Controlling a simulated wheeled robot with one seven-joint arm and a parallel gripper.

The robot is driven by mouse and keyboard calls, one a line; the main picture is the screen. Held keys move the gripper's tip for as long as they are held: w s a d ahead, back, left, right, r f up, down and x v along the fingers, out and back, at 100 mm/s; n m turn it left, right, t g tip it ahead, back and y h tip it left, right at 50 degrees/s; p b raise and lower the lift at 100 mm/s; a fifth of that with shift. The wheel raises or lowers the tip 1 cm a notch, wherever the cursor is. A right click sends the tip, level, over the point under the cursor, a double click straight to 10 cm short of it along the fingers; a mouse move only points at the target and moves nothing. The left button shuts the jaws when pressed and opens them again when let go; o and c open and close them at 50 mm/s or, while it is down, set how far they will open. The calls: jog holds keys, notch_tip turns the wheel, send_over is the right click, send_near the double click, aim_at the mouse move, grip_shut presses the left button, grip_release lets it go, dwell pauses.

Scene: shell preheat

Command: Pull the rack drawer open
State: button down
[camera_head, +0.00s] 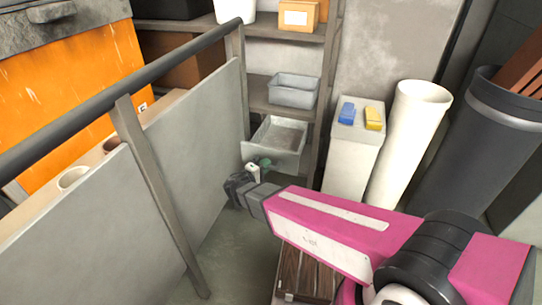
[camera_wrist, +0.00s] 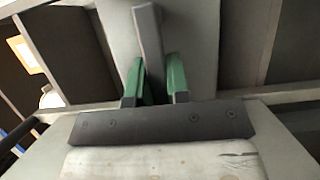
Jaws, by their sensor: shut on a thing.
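The rack drawer (camera_head: 288,160) is a light grey box low in the shelf rack in the head view. It stands partly out, and its inside shows and looks empty. My gripper (camera_head: 264,163) is at its front face. In the wrist view the green fingers of my gripper (camera_wrist: 154,85) are closed on either side of a dark grey bar, the drawer handle (camera_wrist: 149,40). The pale drawer front (camera_wrist: 200,30) lies behind the handle. The handle is too small to make out in the head view.
A grey bin (camera_head: 292,91) sits on the shelf above. A pale pedestal (camera_head: 352,160) with a blue and a yellow block stands right of the rack, beside a white cylinder (camera_head: 408,140). A railing with a grey panel (camera_head: 190,150) runs close on the left.

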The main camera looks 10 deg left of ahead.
jog(key=shift+s+a, duration=0.15)
jog(key=shift+s, duration=0.75)
jog(key=shift+s+a, duration=0.1)
jog(key=shift+s, duration=0.75)
jog(key=c, duration=1.1)
grip_release()
jog(key=v, duration=1)
jog(key=shift+s+a, duration=0.25)
jog(key=shift+s, duration=0.05)
